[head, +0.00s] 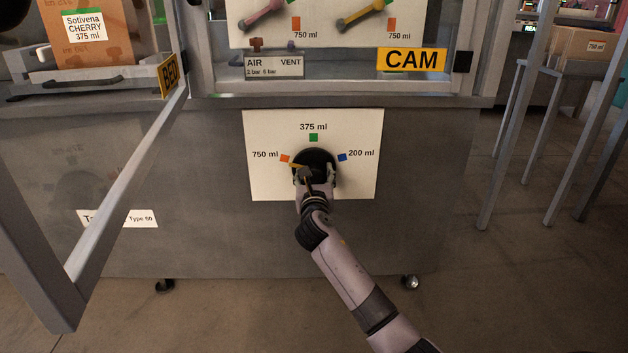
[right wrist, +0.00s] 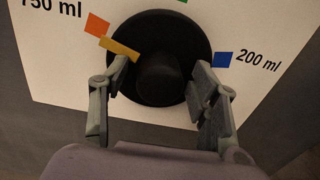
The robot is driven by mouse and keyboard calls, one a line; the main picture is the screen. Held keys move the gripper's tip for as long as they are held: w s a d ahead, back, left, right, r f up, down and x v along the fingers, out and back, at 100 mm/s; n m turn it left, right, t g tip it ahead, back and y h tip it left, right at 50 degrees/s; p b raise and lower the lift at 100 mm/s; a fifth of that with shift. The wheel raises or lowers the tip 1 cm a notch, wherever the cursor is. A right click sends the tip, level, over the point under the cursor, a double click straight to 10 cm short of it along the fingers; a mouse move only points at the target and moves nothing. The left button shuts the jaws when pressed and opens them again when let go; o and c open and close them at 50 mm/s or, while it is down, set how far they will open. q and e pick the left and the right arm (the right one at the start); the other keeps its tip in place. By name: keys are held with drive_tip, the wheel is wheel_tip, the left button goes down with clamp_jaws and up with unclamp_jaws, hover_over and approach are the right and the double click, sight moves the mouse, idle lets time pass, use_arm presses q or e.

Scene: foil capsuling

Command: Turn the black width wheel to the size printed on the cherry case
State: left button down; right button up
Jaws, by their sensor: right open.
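The black width wheel (head: 314,160) is on a white panel (head: 357,130) on the machine's front. Its yellow pointer (right wrist: 120,49) points at the orange 750 ml mark (right wrist: 97,25). The green 375 ml mark (head: 313,138) is at the top and the blue 200 ml mark (head: 342,157) at the right. The cherry case (head: 88,42), upper left, has a label reading Sotivena CHERRY 375 ml. My right gripper (right wrist: 160,90) is open, with one finger on each side of the wheel's central hub (right wrist: 158,80); contact is unclear. My left gripper is not in view.
A grey frame bar (head: 120,190) slants across the left foreground. A 750 ml box (head: 585,44) stands on a rack at the right.

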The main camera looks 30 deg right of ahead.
drive_tip(key=shift+w, duration=0.1)
drive_tip(key=shift+c, duration=0.3)
drive_tip(key=c, duration=1.1)
